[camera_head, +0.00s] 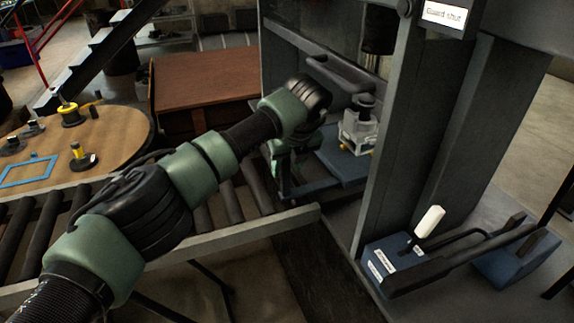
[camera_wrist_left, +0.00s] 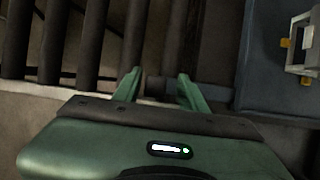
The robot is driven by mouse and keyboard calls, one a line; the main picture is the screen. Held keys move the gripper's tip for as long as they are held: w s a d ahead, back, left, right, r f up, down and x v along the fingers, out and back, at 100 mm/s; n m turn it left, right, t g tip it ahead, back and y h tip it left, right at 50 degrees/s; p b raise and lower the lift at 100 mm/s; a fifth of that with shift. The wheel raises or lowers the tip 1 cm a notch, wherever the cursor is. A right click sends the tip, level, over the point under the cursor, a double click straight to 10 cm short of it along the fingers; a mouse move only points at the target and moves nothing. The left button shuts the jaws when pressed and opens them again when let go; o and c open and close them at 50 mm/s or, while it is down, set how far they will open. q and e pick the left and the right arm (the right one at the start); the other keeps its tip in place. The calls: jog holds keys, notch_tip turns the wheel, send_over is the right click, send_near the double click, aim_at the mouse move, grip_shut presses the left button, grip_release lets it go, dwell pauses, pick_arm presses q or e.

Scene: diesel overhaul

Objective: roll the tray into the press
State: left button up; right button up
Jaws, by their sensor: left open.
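The blue-grey tray (camera_head: 338,164) sits at the press (camera_head: 395,130), between its uprights at the right end of the roller track. A pale metal part (camera_head: 358,130) with yellow bits stands on it. In the left wrist view the tray (camera_wrist_left: 255,85) is at the right, with a thin bar (camera_wrist_left: 212,92) reaching left from it toward my fingers. My left gripper (camera_head: 283,165) points down at the tray's left end, partly hidden by its own wrist. In the wrist view its fingers (camera_wrist_left: 157,88) are apart, with a dark round piece between them. My right gripper is out of view.
The roller track (camera_head: 235,205) runs left from the press. A round wooden table (camera_head: 110,125) with small parts stands at the left, and a brown cabinet (camera_head: 205,75) behind. A blue pump with a white-gripped lever (camera_head: 430,221) sits at the front right. A "Guard shut" sign (camera_head: 444,15) hangs above.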

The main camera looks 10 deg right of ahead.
pick_arm(q)
jog(key=b+v, duration=0.1)
jog(key=v, duration=0.6)
jog(key=shift+r, duration=0.35)
jog(key=shift+s+f, duration=0.1)
jog(key=shift+s, duration=0.1)
